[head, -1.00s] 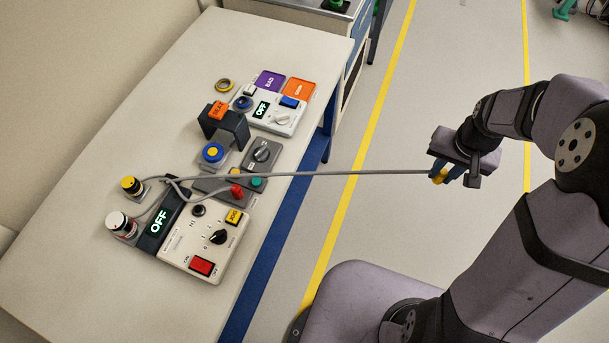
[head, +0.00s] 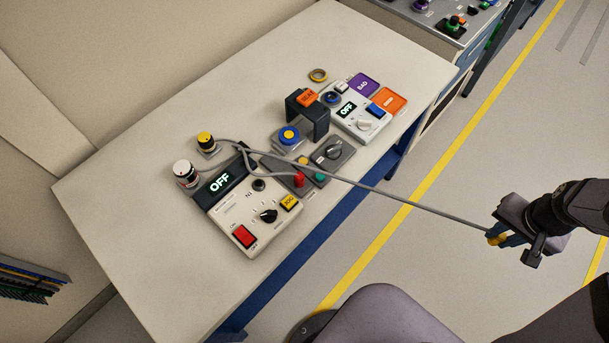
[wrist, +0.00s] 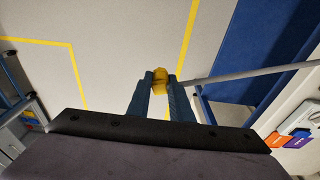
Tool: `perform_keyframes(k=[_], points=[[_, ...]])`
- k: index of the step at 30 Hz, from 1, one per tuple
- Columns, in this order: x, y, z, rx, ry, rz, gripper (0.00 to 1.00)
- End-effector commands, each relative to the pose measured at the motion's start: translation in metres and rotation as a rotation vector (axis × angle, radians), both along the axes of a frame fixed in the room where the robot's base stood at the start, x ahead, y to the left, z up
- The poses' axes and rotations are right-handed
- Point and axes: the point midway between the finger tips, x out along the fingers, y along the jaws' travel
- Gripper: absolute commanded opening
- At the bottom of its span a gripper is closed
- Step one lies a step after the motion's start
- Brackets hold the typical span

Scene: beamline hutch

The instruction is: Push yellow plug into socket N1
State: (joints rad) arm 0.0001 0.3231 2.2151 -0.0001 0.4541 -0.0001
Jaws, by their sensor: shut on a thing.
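My gripper (head: 499,236) is shut on the yellow plug (head: 492,240), right of the bench and over open floor. In the wrist view the yellow plug (wrist: 161,86) sits between the two blue fingertips. A grey cable (head: 400,198) runs from the plug back over the bench edge to the panels. Socket N1 (head: 258,184) is a small dark round socket beside the N1 label on the beige panel (head: 233,212). The plug is well apart from it. The socket looks empty, and no gripper is near it.
The beige panel has a red switch (head: 244,236), a black knob (head: 268,215) and a yellow button (head: 289,202). A dark OFF display (head: 205,194) stands behind it. White (head: 185,172) and yellow-topped (head: 206,142) round parts stand left. A dark arch (head: 307,113) is farther back. The front bench top is clear.

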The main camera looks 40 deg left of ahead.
Motion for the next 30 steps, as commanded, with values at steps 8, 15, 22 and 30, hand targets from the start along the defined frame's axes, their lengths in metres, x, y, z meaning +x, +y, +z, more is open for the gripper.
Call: perform_keyframes(k=[8,15,22,30], points=[[0.002,-0.001,0.001,-0.002,-0.006,0.001,0.00],[0.002,-0.001,0.001,-0.002,-0.006,0.001,0.00],[0.002,0.003,0.003,-0.002,-0.006,0.013,0.00],[-0.005,0.054,0.012,-0.002,-0.005,0.151,0.00]])
